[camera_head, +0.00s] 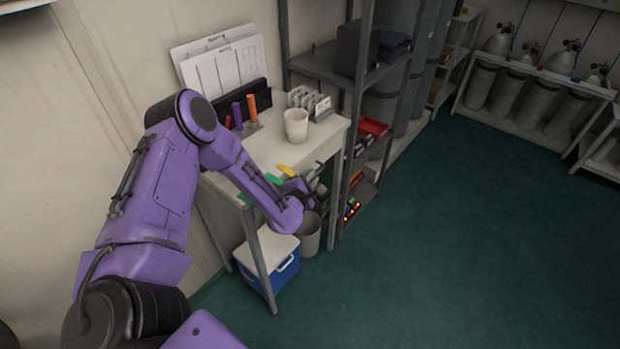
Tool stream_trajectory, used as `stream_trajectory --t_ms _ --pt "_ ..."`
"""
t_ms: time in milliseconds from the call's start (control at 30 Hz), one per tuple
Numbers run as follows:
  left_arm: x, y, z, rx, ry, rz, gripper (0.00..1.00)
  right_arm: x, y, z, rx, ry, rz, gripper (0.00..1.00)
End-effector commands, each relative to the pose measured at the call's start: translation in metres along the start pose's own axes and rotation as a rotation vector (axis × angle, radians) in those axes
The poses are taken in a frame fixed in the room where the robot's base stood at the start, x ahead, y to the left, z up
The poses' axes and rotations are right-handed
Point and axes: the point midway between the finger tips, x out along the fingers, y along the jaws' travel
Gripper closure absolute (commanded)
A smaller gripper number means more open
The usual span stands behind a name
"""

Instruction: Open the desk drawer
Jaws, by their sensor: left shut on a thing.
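The desk (262,150) is a pale, narrow table against the wall at the picture's middle. My left gripper (318,186) is at the desk's front, below the top's edge near the right end. It is small and dark in the picture. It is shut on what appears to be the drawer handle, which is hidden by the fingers. My right gripper is not in view.
On the desk stand a white cup (296,124), upright markers (251,106) and papers (222,66). Below are a blue and white cooler (268,262) and a grey bin (309,236). A metal shelf (360,100) adjoins at right. The green floor (440,250) is clear.

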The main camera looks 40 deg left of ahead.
Motion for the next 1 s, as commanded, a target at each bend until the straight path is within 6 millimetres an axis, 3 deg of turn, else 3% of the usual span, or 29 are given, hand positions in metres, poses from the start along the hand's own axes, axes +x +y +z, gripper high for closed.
stream_trajectory --t_ms 267,700,1000 --pt "-0.009 -0.02 0.024 -0.002 -0.004 -0.002 1.0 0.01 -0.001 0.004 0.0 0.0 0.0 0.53" --pt "-0.044 -0.082 0.107 0.0 -0.006 -0.004 1.0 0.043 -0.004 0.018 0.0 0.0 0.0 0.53" --pt "-0.062 -0.11 0.149 0.0 -0.003 -0.002 1.0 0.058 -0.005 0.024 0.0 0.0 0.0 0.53"
